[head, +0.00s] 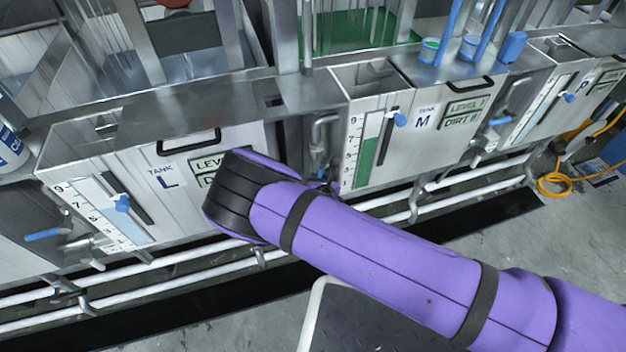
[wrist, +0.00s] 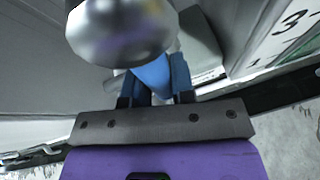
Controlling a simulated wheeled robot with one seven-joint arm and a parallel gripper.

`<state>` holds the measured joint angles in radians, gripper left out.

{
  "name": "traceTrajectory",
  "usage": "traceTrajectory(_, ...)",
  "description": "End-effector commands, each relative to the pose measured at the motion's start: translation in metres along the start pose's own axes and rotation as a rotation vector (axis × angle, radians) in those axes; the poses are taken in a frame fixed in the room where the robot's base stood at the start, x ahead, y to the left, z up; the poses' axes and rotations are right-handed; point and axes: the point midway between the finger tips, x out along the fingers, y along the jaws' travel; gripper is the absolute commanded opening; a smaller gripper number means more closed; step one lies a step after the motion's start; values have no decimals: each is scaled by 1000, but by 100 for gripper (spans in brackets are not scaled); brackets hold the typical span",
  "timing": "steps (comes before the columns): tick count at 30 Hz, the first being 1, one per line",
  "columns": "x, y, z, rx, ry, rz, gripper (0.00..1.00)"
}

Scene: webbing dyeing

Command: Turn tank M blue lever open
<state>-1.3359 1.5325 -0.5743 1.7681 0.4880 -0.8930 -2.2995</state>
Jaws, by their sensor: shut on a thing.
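Tank M (head: 395,160) is a pale metal tank right of centre in the head view, with a green-filled level gauge (head: 366,160) on its front. My gripper (wrist: 155,82) is shut on a blue lever (wrist: 152,72) in the wrist view. A rounded shiny metal part (wrist: 120,30) covers the lever's upper end. Part of the number scale (wrist: 290,25) shows at the right.
Tank L (head: 110,180) stands left of tank M, with a blue lever (head: 44,235) at its left. Another blue lever (head: 500,121) sits right of tank M. White pipes (head: 200,262) run low along the front. A yellow hose (head: 560,183) lies on the floor at right.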

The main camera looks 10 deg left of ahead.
Motion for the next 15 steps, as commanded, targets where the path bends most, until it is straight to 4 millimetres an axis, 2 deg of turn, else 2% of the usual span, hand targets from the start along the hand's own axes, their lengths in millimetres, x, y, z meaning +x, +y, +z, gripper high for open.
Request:
traceTrajectory(6,2,-8,1,-115,-26,-43,0)
traceTrajectory(15,2,-14,2,-184,-40,-74,0)
